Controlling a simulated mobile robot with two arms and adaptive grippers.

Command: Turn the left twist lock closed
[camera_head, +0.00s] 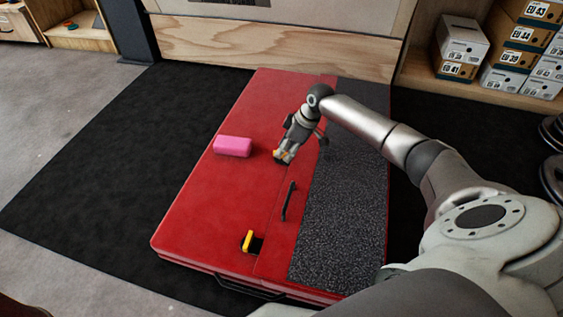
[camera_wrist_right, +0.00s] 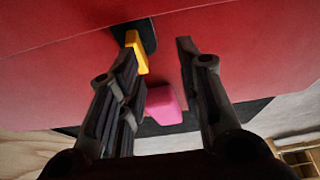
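A red pad (camera_head: 190,215) lies on the dark mat and carries yellow twist locks on black plates. The near yellow lock (camera_head: 247,241) stands clear by the pad's front edge. Another yellow lock (camera_head: 280,153) is farther back, mostly covered by my right gripper (camera_head: 285,157). In the right wrist view, this yellow lock (camera_wrist_right: 137,50) sits at the tip of the left-hand finger. My right gripper (camera_wrist_right: 156,55) is open, its fingers apart with nothing clearly held between them. I cannot tell whether the finger touches the lock. My left gripper is out of view.
A pink block (camera_head: 232,146) lies on the pad left of my right gripper; it also shows between the fingers in the wrist view (camera_wrist_right: 163,105). A black handle (camera_head: 288,201) is nearer the front. Shoe boxes (camera_head: 520,50) stand at the back right.

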